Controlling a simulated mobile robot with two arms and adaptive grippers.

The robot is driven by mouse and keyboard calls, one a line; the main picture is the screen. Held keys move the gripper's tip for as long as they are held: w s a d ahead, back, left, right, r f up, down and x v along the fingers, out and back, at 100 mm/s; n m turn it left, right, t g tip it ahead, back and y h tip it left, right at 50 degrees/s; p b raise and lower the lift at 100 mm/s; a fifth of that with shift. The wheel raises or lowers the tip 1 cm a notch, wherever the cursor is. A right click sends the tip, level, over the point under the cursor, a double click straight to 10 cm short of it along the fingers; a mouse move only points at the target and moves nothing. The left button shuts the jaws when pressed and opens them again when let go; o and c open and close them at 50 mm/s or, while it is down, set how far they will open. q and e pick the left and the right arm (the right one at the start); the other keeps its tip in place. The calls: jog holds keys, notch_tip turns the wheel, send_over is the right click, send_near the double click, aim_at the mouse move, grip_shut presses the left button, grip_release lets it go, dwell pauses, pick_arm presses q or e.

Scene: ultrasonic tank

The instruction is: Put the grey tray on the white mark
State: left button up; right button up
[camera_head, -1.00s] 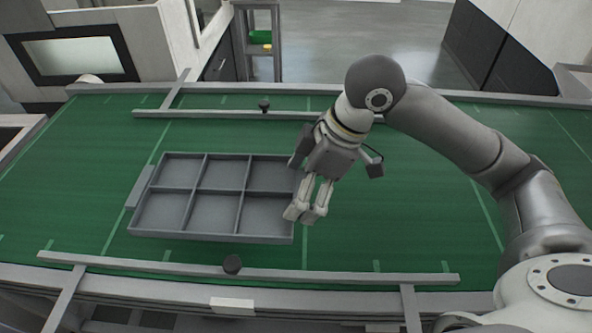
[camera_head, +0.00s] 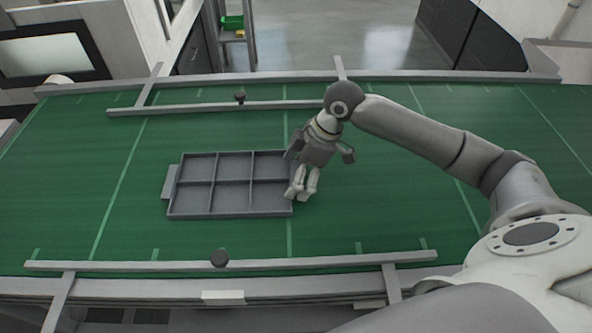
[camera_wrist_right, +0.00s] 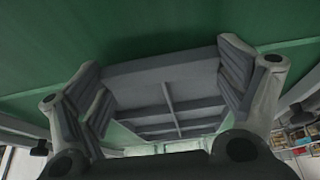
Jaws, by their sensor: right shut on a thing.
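The grey tray (camera_head: 232,216) has several square compartments and a small tab on its left end. It is over the green surface, left of the middle of the head view. My right gripper (camera_head: 300,194) is at the tray's right end and shut on it. In the right wrist view the tray's near end wall (camera_wrist_right: 160,68) lies between the two padded fingers. I cannot tell if the tray's underside touches the surface. Thin pale lines (camera_head: 290,238) cross the green surface; I cannot tell which is the white mark. My left gripper is not in view.
A grey rail with a black knob (camera_head: 219,258) runs along the front of the green surface, and another with a knob (camera_head: 240,97) along the back. A white block (camera_head: 223,297) sits at the front edge. Green surface is free left and right of the tray.

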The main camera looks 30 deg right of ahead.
jog(key=o, duration=1)
jog(key=b+v, duration=0.1)
jog(key=v, duration=1.1)
jog(key=shift+a+r, duration=0.1)
